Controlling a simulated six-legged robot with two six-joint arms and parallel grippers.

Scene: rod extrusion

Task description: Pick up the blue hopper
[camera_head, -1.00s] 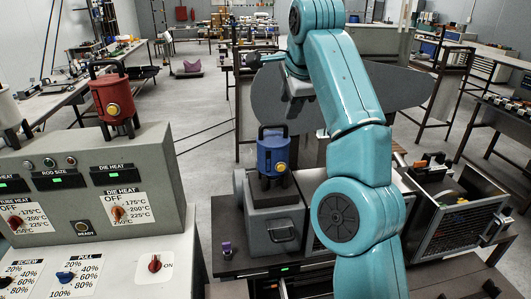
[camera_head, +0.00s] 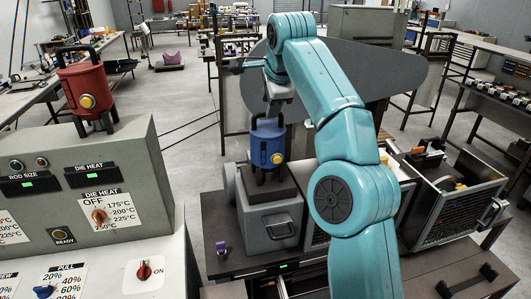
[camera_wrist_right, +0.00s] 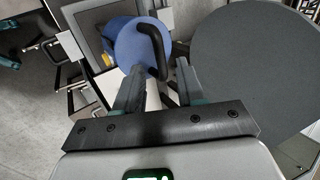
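The blue hopper (camera_head: 267,147) has a yellow round fitting and a black handle. It stands upright on a grey machine block (camera_head: 268,207). My right gripper (camera_head: 272,113) reaches down from above to the top of the hopper. In the right wrist view the hopper (camera_wrist_right: 138,46) lies beyond the fingertips, with its black handle (camera_wrist_right: 155,42) near the gap between them. The two fingers (camera_wrist_right: 161,73) are spread apart, with nothing clearly held. I cannot tell whether they touch the handle. My left gripper is not in view.
A red hopper (camera_head: 85,88) stands on the grey control panel (camera_head: 75,160) at left. A large grey disc (camera_head: 385,70) rises behind my right arm. An open metal basket (camera_head: 455,205) is at right. A small purple item (camera_head: 221,247) sits by the block.

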